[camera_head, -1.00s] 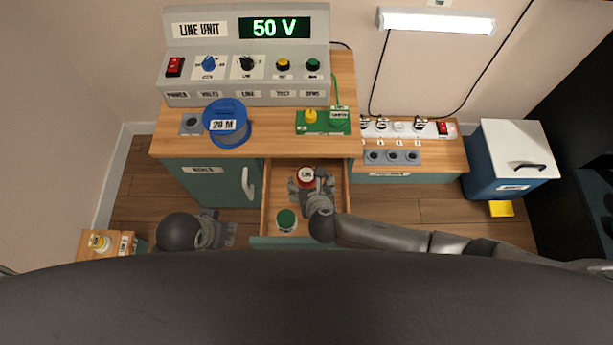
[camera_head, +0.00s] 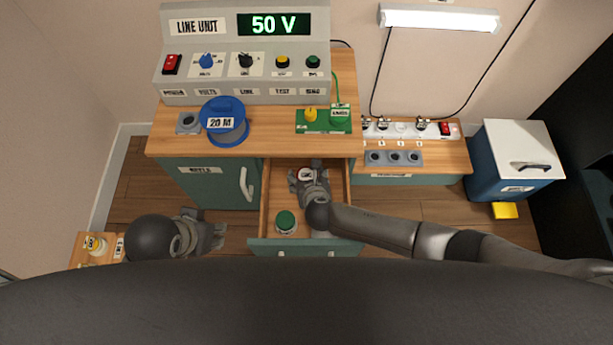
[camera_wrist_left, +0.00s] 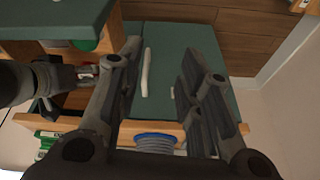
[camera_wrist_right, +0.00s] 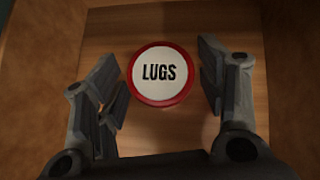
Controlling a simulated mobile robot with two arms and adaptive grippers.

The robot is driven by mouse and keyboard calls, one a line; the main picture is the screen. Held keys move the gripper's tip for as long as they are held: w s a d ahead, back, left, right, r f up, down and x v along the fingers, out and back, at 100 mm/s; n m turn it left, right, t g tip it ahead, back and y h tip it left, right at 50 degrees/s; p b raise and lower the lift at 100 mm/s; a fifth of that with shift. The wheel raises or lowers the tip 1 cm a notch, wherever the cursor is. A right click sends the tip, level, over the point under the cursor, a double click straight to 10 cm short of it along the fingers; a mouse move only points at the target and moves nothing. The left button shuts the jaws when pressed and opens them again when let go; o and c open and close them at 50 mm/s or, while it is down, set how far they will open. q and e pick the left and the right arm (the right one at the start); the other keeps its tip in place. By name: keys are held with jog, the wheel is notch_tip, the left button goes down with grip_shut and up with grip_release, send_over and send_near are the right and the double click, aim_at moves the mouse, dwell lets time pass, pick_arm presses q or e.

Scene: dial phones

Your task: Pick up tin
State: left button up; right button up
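A round tin with a red rim and a white lid marked LUGS (camera_wrist_right: 161,75) stands in the open wooden drawer. In the head view its lid (camera_head: 306,174) is partly covered by my right gripper (camera_head: 309,183). In the right wrist view the gripper (camera_wrist_right: 158,88) is open, one finger on each side of the tin, with small gaps showing. A second tin with a green lid (camera_head: 286,221) stands nearer the drawer's front. My left gripper (camera_wrist_left: 165,75) is open and empty, before the bench's teal cabinet; in the head view it (camera_head: 214,233) is outside the drawer.
The drawer (camera_head: 265,215) has walls close around my right gripper. Above it, the bench top (camera_head: 275,145) bears the line unit (camera_head: 245,60), a blue reel (camera_head: 224,124) and a green board (camera_head: 322,122). A power strip (camera_head: 405,129) and a blue-white bin (camera_head: 515,160) are to the right.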

jog(key=c, duration=0.7)
